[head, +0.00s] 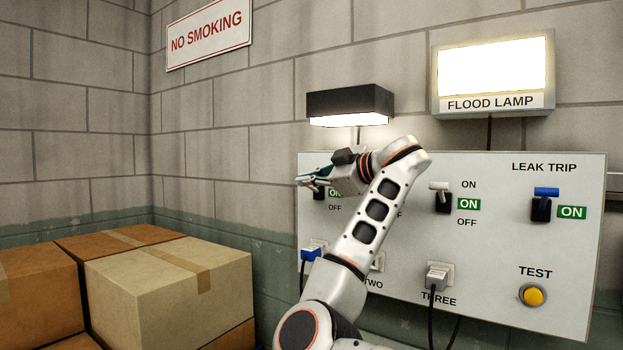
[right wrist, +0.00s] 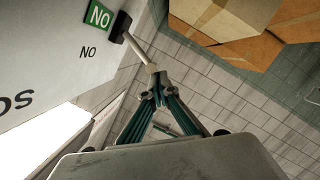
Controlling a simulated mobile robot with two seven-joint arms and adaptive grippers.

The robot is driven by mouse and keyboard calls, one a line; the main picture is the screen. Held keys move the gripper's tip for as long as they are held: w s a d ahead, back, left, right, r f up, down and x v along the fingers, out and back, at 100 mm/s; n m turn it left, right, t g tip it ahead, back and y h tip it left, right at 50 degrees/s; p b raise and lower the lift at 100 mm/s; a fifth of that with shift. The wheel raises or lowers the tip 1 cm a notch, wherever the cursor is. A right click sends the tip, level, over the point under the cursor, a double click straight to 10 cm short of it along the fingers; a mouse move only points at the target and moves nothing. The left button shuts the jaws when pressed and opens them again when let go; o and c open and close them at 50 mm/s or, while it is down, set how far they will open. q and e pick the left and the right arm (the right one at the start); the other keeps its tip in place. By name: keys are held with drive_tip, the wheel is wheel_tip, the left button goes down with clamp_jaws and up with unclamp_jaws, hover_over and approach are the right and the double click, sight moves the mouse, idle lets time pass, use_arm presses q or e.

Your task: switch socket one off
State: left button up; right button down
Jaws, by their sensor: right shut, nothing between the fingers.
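The switch of the leftmost socket has a black base (head: 319,194) and a pale lever that shows in the right wrist view (right wrist: 138,46). A lit green ON label (right wrist: 99,15) is beside it, with OFF below in the head view. My right gripper (head: 301,181) is shut and empty in front of this switch and partly hides it. In the right wrist view its fingertips (right wrist: 156,78) are at the lever's outer end; I cannot tell if they touch. A blue plug (head: 311,253) sits in the socket below. My left gripper is out of view.
The grey panel (head: 520,240) also carries switch three (head: 442,202), a blue leak trip lever (head: 546,192) and a yellow test button (head: 533,295). My right arm hides the middle switch. A lit flood lamp (head: 492,72) hangs above. Cardboard boxes (head: 170,285) stand at left.

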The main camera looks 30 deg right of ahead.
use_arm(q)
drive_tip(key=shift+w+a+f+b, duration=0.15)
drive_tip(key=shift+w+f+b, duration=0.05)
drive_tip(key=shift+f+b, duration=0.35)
use_arm(e)
drive_tip(key=shift+a+f+n, duration=0.25)
drive_tip(key=shift+f+n, duration=0.05)
drive_tip(key=shift+f, duration=0.55)
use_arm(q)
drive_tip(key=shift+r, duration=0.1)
use_arm(e)
drive_tip(key=shift+r, duration=0.1)
use_arm(q)
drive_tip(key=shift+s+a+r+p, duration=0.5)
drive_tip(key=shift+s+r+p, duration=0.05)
drive_tip(key=shift+p, duration=0.5)
use_arm(e)
drive_tip(key=s+r, duration=0.4)
drive_tip(key=s, duration=0.7)
drive_tip(key=shift+a+r, duration=0.15)
drive_tip(key=shift+a, duration=0.2)
